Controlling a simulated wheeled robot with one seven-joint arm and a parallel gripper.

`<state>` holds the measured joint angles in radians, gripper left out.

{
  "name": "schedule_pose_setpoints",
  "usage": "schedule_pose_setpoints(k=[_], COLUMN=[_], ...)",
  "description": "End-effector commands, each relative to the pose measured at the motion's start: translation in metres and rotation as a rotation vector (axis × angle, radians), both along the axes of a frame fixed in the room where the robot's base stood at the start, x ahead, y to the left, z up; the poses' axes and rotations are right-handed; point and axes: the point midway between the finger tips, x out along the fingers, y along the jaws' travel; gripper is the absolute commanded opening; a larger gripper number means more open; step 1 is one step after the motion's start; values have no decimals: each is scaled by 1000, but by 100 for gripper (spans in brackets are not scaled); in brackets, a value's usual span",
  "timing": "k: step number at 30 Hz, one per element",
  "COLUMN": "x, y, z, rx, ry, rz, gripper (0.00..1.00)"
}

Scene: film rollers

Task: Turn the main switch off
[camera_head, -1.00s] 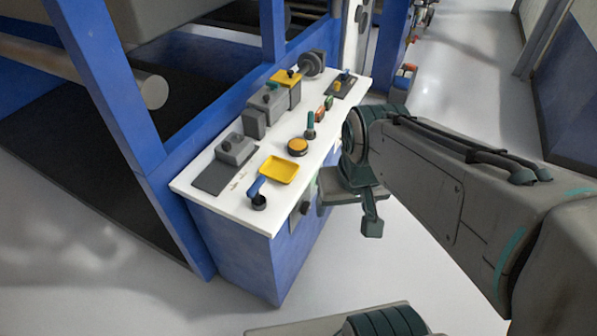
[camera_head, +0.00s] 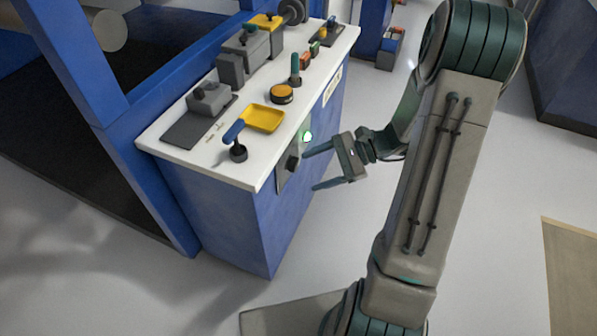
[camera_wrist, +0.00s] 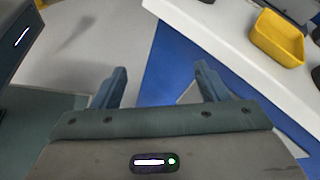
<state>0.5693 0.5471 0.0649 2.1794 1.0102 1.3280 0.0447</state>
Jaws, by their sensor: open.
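A dark rotary knob (camera_head: 292,163), which looks like the main switch, sits on a grey plate on the side of the blue cabinet, below the white top. A lit green lamp (camera_head: 307,137) is just above and right of it. My gripper (camera_head: 310,170) is open and empty, its fingers pointing left towards the cabinet side, close to the knob and apparently apart from it. In the wrist view the open fingers (camera_wrist: 161,70) point at the blue cabinet side. A pale plate (camera_wrist: 235,84) shows partly behind the right finger; the knob is not visible there.
The white top (camera_head: 185,140) carries a yellow tray (camera_head: 265,118), a blue-handled lever (camera_head: 236,141), an orange button (camera_head: 282,93) and grey boxes (camera_head: 210,97). Its edge overhangs close above my gripper.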

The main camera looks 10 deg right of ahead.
Motion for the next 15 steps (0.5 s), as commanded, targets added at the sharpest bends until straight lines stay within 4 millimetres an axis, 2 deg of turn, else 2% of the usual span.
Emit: schedule_pose_setpoints(k=[1, 6, 10, 15], x=[9, 37, 50, 58], y=[-11, -46, -71, -92], z=[-28, -83, -117, -141], rx=[65, 269, 387, 473], ry=[30, 91, 117, 129], rz=[-71, -305, -449, -560], gripper=[68, 68, 68, 68])
